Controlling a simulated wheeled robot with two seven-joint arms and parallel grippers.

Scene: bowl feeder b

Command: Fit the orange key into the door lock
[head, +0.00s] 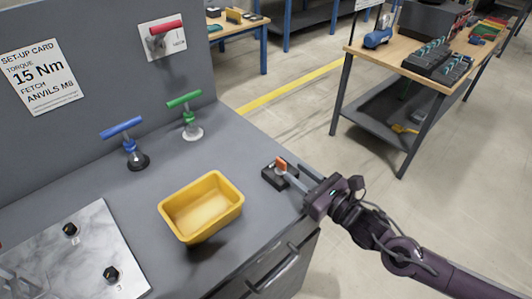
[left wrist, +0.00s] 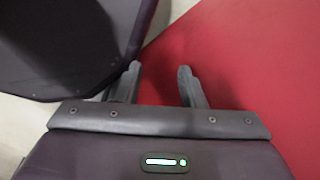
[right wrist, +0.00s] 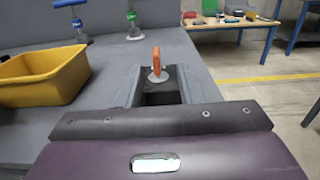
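The orange key (head: 281,163) stands upright in a small black block (head: 279,178) near the right edge of the grey bench. It also shows in the right wrist view (right wrist: 156,62), between and just beyond the fingertips. My right gripper (head: 293,176) is open and low over the bench at the block, its fingers apart on either side of the key's line. My left gripper (left wrist: 158,68) is open and empty in the left wrist view, in front of a red surface; it is outside the head view. I cannot make out the door lock in any view.
A yellow bin (head: 201,207) stands left of the key block. Blue (head: 122,128) and green (head: 184,98) T-handle tools stand behind it. A metal plate with bolts (head: 75,250) lies at front left. A cabinet handle (head: 280,270) is below the bench's front edge.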

